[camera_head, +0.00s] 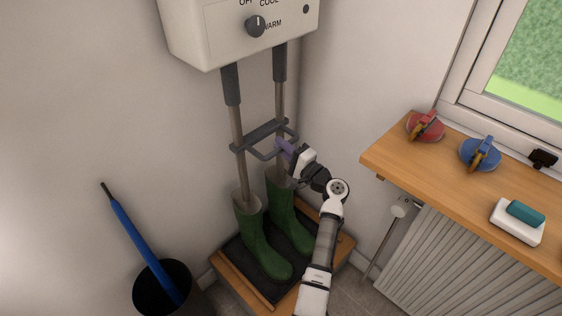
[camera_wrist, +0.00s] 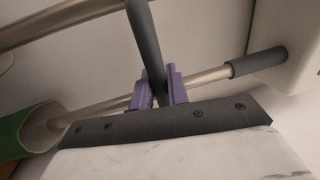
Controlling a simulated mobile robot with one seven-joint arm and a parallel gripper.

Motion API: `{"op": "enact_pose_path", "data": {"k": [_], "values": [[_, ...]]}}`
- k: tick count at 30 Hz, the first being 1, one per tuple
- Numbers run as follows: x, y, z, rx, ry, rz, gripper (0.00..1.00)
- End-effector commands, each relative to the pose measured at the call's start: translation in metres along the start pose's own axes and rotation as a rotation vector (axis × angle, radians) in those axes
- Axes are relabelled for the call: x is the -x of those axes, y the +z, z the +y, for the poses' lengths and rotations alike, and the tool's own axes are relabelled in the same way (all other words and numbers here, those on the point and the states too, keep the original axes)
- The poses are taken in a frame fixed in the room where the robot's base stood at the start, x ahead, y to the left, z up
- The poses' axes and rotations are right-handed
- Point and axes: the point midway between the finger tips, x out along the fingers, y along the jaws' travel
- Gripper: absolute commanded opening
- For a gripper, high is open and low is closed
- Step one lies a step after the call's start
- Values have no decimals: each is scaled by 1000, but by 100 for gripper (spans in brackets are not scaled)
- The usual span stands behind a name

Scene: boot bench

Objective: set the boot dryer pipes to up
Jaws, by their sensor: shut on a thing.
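The boot dryer (camera_head: 225,32) is a white wall box with a knob at the top of the head view. Two metal pipes (camera_head: 237,135) with dark upper sleeves hang from it, pointing down into two green boots (camera_head: 262,247). A dark handle frame (camera_head: 265,135) joins the pipes partway down. My gripper (camera_head: 283,149) has purple fingers and is shut on the right part of this handle. In the wrist view the dark handle bar (camera_wrist: 146,45) passes between the purple fingers (camera_wrist: 160,90). A pipe and a green boot (camera_wrist: 22,135) show behind.
The boots stand on a dark tray (camera_head: 236,262) on a wooden bench. A blue umbrella (camera_head: 140,240) stands in a dark bin at left. A wooden shelf (camera_head: 385,160) at right holds red and blue items and a soap dish above a radiator (camera_head: 440,260).

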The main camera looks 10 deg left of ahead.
Motion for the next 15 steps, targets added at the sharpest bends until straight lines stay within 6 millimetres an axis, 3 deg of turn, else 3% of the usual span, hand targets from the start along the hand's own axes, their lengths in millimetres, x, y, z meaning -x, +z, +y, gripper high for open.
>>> {"op": "enact_pose_path", "data": {"k": [1, 6, 15], "values": [[-4, 0, -23, 6, -8, -4, 0], [-10, 0, -55, 5, -7, -3, 0], [-14, 0, -76, 3, -4, -1, 0]]}}
